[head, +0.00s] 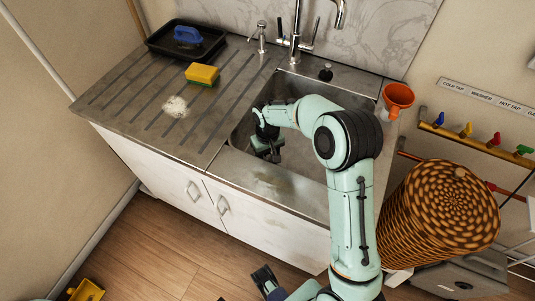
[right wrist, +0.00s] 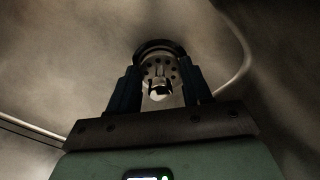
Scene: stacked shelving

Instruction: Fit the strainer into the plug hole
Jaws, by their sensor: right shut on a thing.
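My right arm reaches into the sink basin (head: 240,142), and its gripper (head: 272,154) is low inside it. In the right wrist view, my right gripper (right wrist: 160,92) is shut on the strainer (right wrist: 159,71), a round metal piece with small holes. A dark ring (right wrist: 158,46) shows around its far side. I cannot tell whether this ring is the strainer's rim or the plug hole, nor whether the strainer is seated. In the head view, the strainer and plug hole cannot be made out. My left gripper (head: 265,279) is low at the bottom, outside the sink; its opening is unclear.
A yellow sponge (head: 202,74) and a pale scrubber (head: 175,107) lie on the drainer (head: 135,105). A black tray (head: 160,40) holds a blue-handled brush (head: 187,35). The tap (head: 296,40) stands behind the basin, an orange funnel (head: 398,97) at right. A wicker basket (head: 435,215) stands right.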

